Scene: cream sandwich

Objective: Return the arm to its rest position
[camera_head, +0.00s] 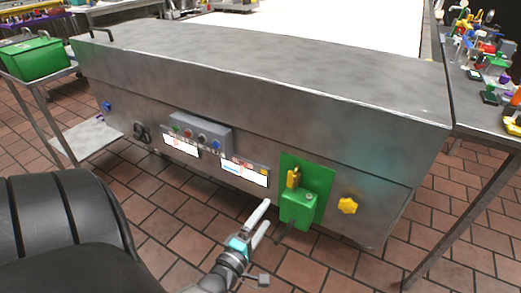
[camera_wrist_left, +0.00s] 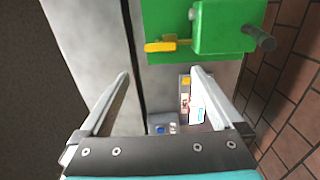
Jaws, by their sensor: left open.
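My left gripper (camera_head: 267,212) is in front of the steel machine's front panel, just left of the green switch box (camera_head: 299,207). Its two pale fingers are spread and point up toward the panel. In the left wrist view the fingers (camera_wrist_left: 159,74) stand apart with nothing between them, and the green box (camera_wrist_left: 222,27) with its yellow lever (camera_wrist_left: 168,45) lies beyond the tips. I see no contact with the panel, though the exact gap is hard to judge. My right gripper is not in view.
The steel machine (camera_head: 250,63) fills the middle, with a yellow knob (camera_head: 347,205), a grey button box (camera_head: 201,134) and labels on its front. A green crate (camera_head: 33,58) stands on a cart at left. A cluttered table (camera_head: 467,104) is at right. The tiled floor in front shows clear.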

